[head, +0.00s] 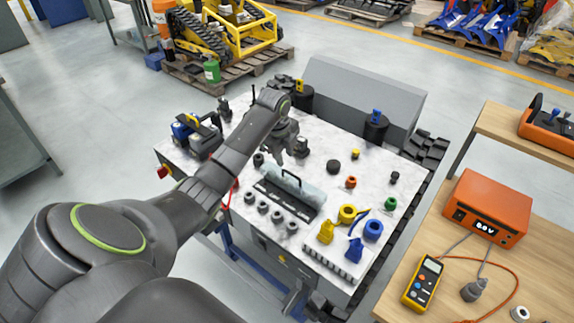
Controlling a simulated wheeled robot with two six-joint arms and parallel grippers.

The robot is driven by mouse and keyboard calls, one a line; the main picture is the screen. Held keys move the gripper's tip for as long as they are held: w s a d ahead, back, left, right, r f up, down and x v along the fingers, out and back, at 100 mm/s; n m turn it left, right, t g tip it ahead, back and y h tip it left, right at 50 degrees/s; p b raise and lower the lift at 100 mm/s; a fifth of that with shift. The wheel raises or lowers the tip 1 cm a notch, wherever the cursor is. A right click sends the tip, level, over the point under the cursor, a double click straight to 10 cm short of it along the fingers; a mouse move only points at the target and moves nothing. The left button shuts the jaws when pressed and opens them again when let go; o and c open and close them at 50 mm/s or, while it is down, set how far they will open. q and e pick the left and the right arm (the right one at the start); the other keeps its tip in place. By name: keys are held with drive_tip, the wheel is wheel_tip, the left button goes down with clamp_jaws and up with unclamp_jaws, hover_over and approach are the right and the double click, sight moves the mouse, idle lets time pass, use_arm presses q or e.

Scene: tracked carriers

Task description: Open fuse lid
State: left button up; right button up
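The fuse lid (296,193) is a clear, pale cover with a black handle on top, on the light work surface of the carrier (325,155). It looks shut over a dark base strip. My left gripper (287,158) points down just behind the lid's far end, apart from the handle as far as I can see. Its fingers are small and dark here, and I cannot tell whether they are open. My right gripper is not in view.
Grey round fittings (263,207) line the lid's front left. Yellow (347,214) and blue (373,230) rings and plugs stand to the right. A dark and blue battery-like unit (200,135) is at the left. A wooden bench (450,285) with an orange meter box (487,212) stands at right.

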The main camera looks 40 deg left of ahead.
use_arm(q)
hover_over(287, 180)
wheel_tip(287, 180, down, 6)
drive_tip(key=shift+f, duration=0.15)
drive_tip(key=shift+c, duration=0.4)
clamp_jaws()
